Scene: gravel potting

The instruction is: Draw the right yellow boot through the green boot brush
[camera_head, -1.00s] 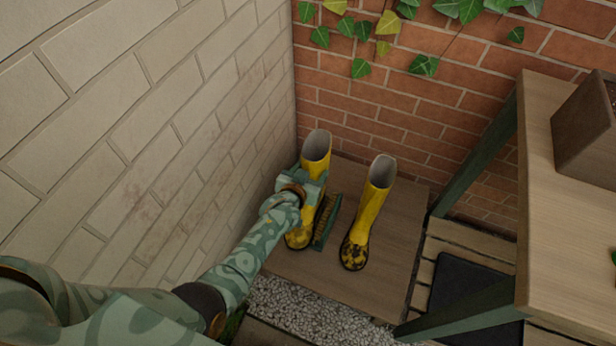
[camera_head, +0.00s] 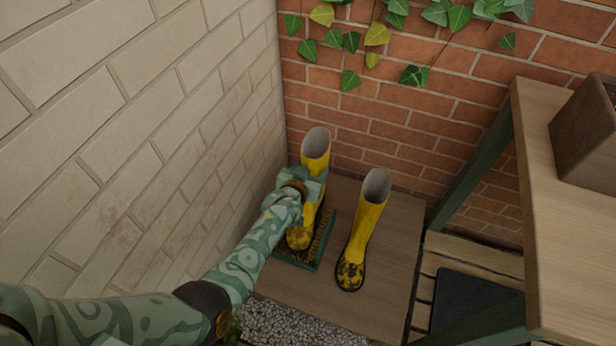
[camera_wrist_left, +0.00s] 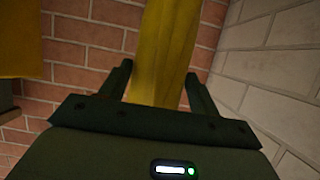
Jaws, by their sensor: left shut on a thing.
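Two yellow boots with brown muddy toes stand upright side by side. My left gripper (camera_head: 310,188) is shut on the shaft of the left-hand boot (camera_head: 316,150); this boot also shows between the fingers in the left wrist view (camera_wrist_left: 165,55). Its foot is over the green boot brush (camera_head: 318,258), whose bristles show on both sides of it. Whether the sole touches the bristles I cannot tell. The right-hand boot (camera_head: 365,225) stands free on the board, apart from the brush; a yellow piece of it shows in the left wrist view (camera_wrist_left: 20,45). My right gripper is out of view.
A pale block wall (camera_head: 150,130) is close on the left, a brick wall (camera_head: 400,130) behind. A wooden table (camera_head: 550,200) with a brown box (camera_head: 588,135) stands at the right. Gravel (camera_head: 290,322) lies in front of the wooden board (camera_head: 390,265).

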